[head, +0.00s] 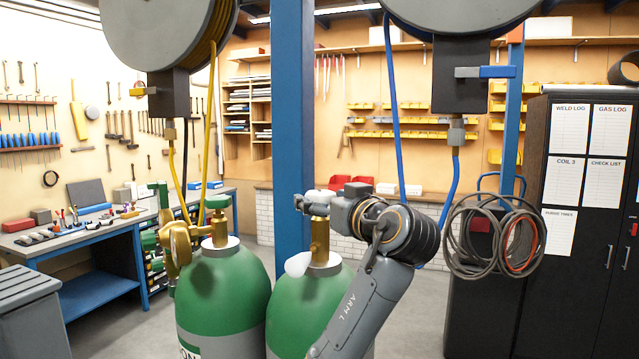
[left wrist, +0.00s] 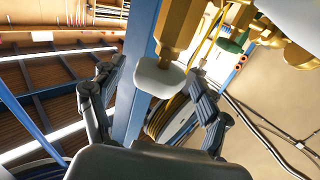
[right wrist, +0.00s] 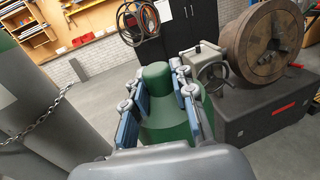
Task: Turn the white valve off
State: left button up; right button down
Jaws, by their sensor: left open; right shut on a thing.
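The white valve (head: 319,197) is a white knob on top of a brass valve body (head: 319,235) on the right green gas cylinder (head: 318,310). My left gripper (head: 335,198) is at the knob, coming from its right. In the left wrist view, the knob (left wrist: 160,76) lies between the spread fingers (left wrist: 152,85); contact cannot be told. That gripper is open. My right gripper (right wrist: 157,95) shows only in the right wrist view. Its fingers are shut on a green stepped, rounded object (right wrist: 155,78), whose lower part is partly hidden.
The left green cylinder (head: 225,290) carries a brass regulator (head: 180,243) close by. A blue column (head: 293,110) stands behind the valve. Hose reels (head: 165,30) hang overhead. In the right wrist view, a large chuck (right wrist: 265,45) stands at right and a chain (right wrist: 45,120) at left.

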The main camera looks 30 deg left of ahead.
pick_arm(q)
jog(key=shift+p+x, duration=0.35)
jog(key=shift+x, duration=0.65)
pick_arm(e)
jog(key=shift+r, duration=0.75)
